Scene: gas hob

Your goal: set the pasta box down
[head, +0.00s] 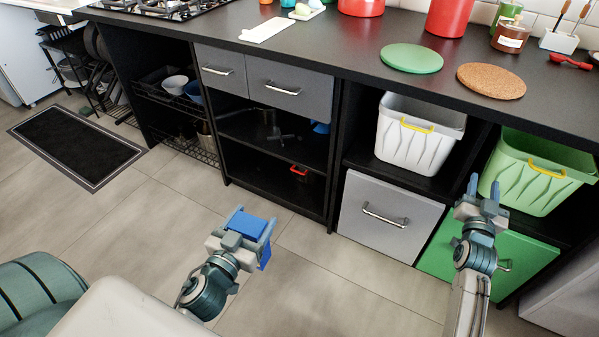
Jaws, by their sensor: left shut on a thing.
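The pasta box (245,224) appears to be the blue box in my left gripper (252,230). The gripper is shut on it, and its fingers and wrist hide part of the box. It is held in front of the cabinets, with grey floor tiles behind it in the head view. My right gripper (482,188) is in front of the cabinets at the right, near the green bin. Its two fingers are apart with nothing seen between them.
The dark counter (330,40) carries a green round mat (411,58), a cork mat (491,81) and red pots. Below are open shelves, grey drawers, a white bin (415,145) and a green bin (535,175). Bare counter lies left of the green mat. A dark rug (75,145) lies on the floor.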

